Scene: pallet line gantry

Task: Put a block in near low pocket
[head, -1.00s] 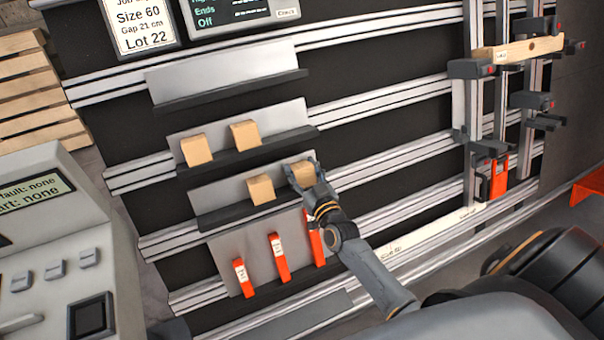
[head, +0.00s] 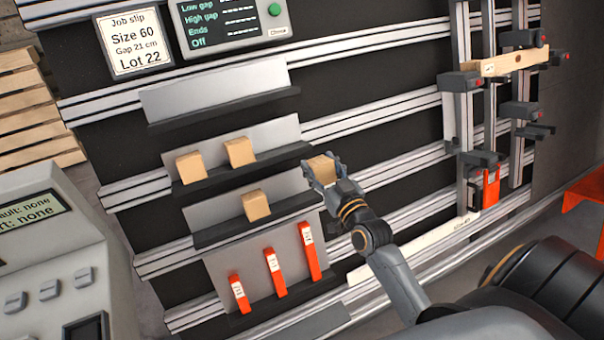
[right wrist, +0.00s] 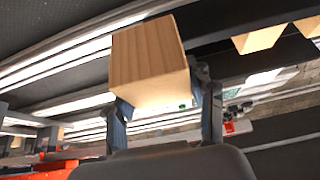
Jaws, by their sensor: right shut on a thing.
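My right gripper (head: 326,180) is shut on a wooden block (head: 321,165) and holds it in the air, off the right end of the lower block shelf. The held block (right wrist: 150,62) fills the middle of the right wrist view, between the two fingers (right wrist: 165,105). One block (head: 256,205) stays on that lower shelf. Two more blocks, one left (head: 190,166) and one right (head: 240,151), sit on the shelf above. At the right, uprights carry dark brackets (head: 459,82) and a wooden board (head: 505,63); I cannot tell which part is the near low pocket. My left gripper is out of view.
Several red labelled pieces (head: 274,272) stand on the bottom shelf. One red piece (head: 490,188) sits low on the uprights. A control console (head: 60,260) is at left, a job slip (head: 133,42) and screen (head: 228,20) at top. Rails cross the dark panel between shelves and uprights.

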